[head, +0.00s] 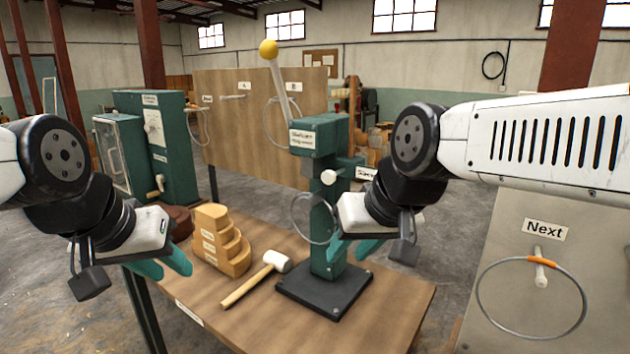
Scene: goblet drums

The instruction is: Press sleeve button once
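A green press (318,134) stands on a dark base plate on the wooden table, with a yellow-knobbed lever on top and a white label on its head whose small print I cannot read surely. A white peg (329,177) sticks out below the head. A partly hidden label (365,173), seeming to start with "Sleev", shows behind my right arm. I cannot clearly make out a button. My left gripper (163,264) is over the table's left edge, its teal fingers apart and empty. My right gripper (367,248) is beside the press column; its fingers are partly hidden.
A stepped wooden block (222,242) and a mallet (262,276) lie left of the press. A green cabinet machine (165,145) stands behind left. A metal panel (500,255) labelled "Next" holds a ring on a peg (541,270) at right. A wooden board (235,125) stands behind.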

